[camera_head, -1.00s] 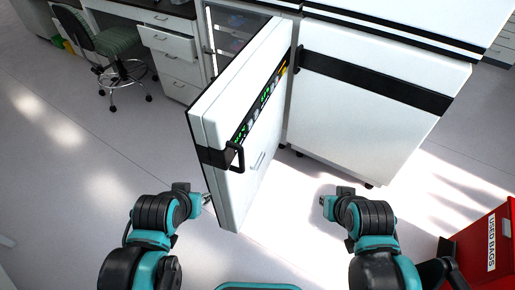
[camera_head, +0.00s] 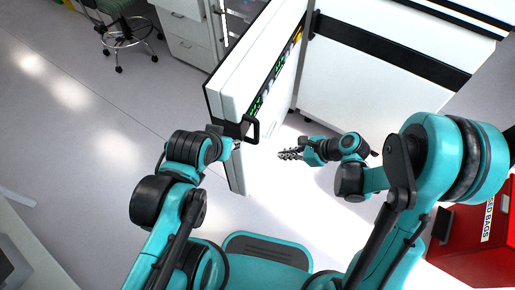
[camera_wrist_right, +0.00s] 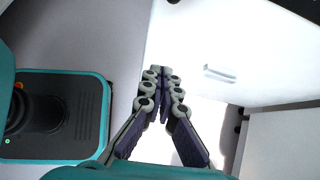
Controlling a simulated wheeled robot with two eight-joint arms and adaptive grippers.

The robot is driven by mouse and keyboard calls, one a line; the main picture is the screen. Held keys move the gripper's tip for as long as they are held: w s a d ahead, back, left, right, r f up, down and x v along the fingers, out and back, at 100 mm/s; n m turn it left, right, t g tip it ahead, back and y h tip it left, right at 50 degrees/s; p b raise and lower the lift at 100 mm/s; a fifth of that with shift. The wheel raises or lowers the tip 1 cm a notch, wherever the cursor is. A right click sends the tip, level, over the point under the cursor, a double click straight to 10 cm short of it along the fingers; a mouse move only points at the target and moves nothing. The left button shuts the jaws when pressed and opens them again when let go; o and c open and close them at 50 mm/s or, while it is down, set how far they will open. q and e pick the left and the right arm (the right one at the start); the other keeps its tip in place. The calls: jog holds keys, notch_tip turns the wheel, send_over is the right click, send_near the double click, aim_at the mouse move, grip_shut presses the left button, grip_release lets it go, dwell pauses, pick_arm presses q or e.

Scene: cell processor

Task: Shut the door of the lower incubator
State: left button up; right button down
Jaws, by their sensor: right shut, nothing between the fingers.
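The lower incubator's door (camera_head: 228,92) stands wide open in the head view, a thick white slab with a lit control strip (camera_head: 272,85) and a black bracket handle (camera_head: 251,130) near its free edge.
A white cabinet front (camera_head: 370,85) with a black band stands right of the door. A red used-bags bin (camera_head: 470,250) is at the lower right. A stool (camera_head: 125,30) and drawers (camera_head: 187,35) are at the back left. Floor left of the door is clear.

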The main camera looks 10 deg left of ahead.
jog(key=b, duration=0.5)
send_near(247, 153)
notch_tip(247, 153, down, 4)
jog(key=a, duration=0.3)
jog(key=shift+w+a, duration=0.25)
jog(key=shift+a, duration=0.3)
